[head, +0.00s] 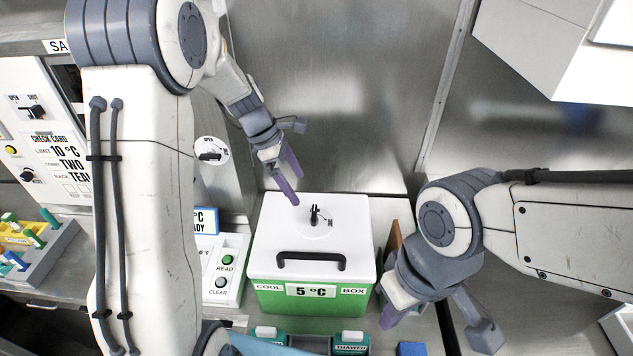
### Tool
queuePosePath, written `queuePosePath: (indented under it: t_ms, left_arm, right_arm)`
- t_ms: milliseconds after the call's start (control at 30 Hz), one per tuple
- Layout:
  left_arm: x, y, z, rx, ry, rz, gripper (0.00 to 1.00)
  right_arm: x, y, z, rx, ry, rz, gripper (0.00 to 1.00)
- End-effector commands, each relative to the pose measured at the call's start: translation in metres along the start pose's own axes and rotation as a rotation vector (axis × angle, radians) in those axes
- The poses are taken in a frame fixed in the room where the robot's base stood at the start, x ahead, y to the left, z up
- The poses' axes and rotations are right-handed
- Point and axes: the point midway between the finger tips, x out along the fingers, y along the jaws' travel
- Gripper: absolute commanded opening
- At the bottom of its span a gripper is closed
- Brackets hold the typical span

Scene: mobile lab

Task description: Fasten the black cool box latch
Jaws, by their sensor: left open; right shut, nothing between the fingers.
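The cool box (264,262) stands on the bench in the middle of the head view, with a white lid and a green body labelled "5 °C". Its lid is down. The small black latch (315,214) sits on a round plate near the back middle of the lid. A black carry handle (311,259) lies across the lid's front. My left gripper (289,178) is open and empty, with purple fingers, above the back left part of the lid and apart from the latch. My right gripper (398,312) is shut and empty, at the box's front right; its fingertips are partly hidden.
A panel with READ and CLEAR buttons (226,268) stands left of the box. A rack of coloured tubes (40,250) is at far left. Green-and-white items (350,340) lie in front of the box. A metal wall (330,90) rises behind it.

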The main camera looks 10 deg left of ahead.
Motion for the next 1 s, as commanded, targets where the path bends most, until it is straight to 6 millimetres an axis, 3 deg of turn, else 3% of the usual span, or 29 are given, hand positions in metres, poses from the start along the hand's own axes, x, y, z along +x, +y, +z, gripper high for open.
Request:
queuePosePath:
  t_ms: [167,633,1000]
  left_arm:
    - [0.010,0.002,-0.006,-0.030,-0.005,0.001,1.00]
    - [0.085,0.001,-0.014,-0.037,-0.003,0.006,1.00]
    - [0.099,0.002,-0.013,-0.033,-0.002,0.010,1.00]
  right_arm:
    - [-0.005,0.000,0.000,-0.001,-0.001,0.000,0.00]
    - [-0.022,-0.002,-0.001,-0.003,0.000,0.000,0.00]
    - [-0.023,-0.002,-0.001,-0.004,0.000,0.000,0.00]
